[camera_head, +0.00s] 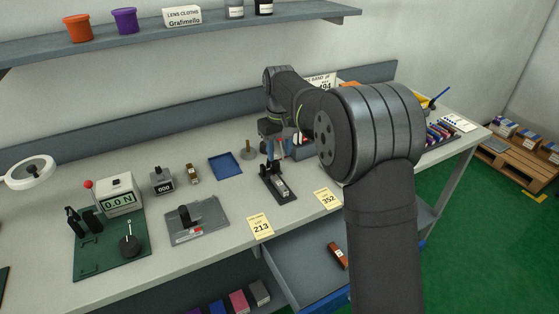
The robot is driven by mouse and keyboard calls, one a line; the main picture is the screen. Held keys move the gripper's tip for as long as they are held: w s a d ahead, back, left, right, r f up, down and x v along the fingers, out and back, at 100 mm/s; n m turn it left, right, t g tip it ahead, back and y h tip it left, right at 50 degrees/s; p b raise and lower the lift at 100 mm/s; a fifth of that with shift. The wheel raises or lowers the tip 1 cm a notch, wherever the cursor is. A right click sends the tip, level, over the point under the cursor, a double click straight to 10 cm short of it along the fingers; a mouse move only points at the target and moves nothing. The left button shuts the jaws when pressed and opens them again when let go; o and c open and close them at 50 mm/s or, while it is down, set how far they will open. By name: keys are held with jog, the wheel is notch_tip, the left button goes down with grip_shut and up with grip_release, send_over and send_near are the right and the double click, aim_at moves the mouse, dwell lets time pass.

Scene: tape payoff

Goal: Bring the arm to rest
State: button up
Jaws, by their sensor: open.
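My arm rises from the lower right of the head view and reaches back over the workbench (130,265). My gripper (275,150) hangs at the end of the arm, pointing down, small in the picture. Its fingers are apart, and I see nothing held between them. Below it on the bench stands a dark narrow fixture (278,190) with a light grey block on it. The gripper overlaps the fixture's back end in the picture; I cannot tell whether they touch. My large arm joint hides the bench to the right of the gripper.
A force gauge (118,197) on a green plate, a grey plate with a black part (197,222), a counter (161,181) and a blue tray (225,165) stand to the left. An open drawer (300,262) juts out in front. A shelf (180,33) runs above.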

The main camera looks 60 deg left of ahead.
aim_at(280, 183)
jog(key=shift+r, duration=0.25)
notch_tip(280, 183, down, 12)
jog(key=shift+f, duration=0.25)
notch_tip(280, 183, up, 3)
jog(key=shift+f, duration=0.15)
jog(key=shift+r, duration=0.7)
